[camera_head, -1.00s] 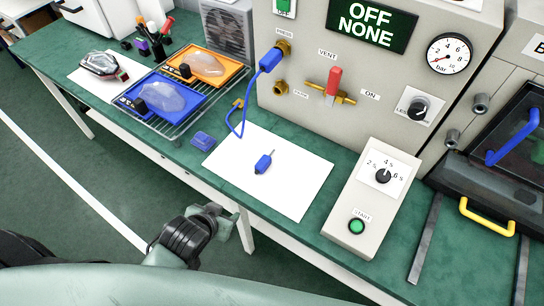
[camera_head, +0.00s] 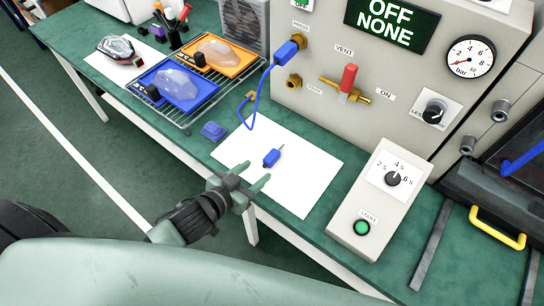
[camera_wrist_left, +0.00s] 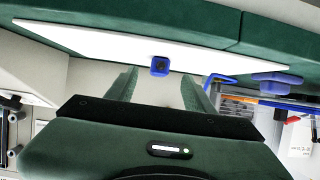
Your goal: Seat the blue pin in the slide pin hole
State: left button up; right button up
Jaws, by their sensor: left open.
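The blue pin (camera_head: 271,158), a blue block with a thin metal tip, lies on a white sheet (camera_head: 310,180) on the green bench. Its metal tip points up and away in the head view. My left gripper (camera_head: 252,176) is open and empty at the bench's front edge, just short of the pin. In the left wrist view, the blue pin (camera_wrist_left: 159,66) appears between and beyond the open fingers. A brass port (camera_head: 293,81) sits low on the grey panel; I cannot tell whether it is the slide pin hole. My right gripper is out of view.
A blue connector (camera_head: 287,51) with a blue hose is in the upper brass port. A small blue block (camera_head: 213,131) lies left of the sheet. A sloped control box (camera_head: 377,200) stands to its right. A rack (camera_head: 175,110) with blue and orange trays stands at left.

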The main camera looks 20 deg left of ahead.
aim_at(268, 159)
pick_arm(q)
jog(key=shift+w+d+h, duration=0.3)
jog(key=shift+w, duration=0.1)
jog(key=x, duration=0.2)
jog(key=p+x, duration=0.1)
jog(key=x, duration=0.1)
jog(key=r+x, duration=0.1)
jog(key=x, duration=0.1)
jog(key=shift+w+a+f+p, duration=0.15)
jog(key=shift+w+p, duration=0.2)
jog(key=shift+w, duration=0.1)
jog(key=shift+w+f, duration=0.2)
jog(key=shift+w, duration=0.15)
grip_shut()
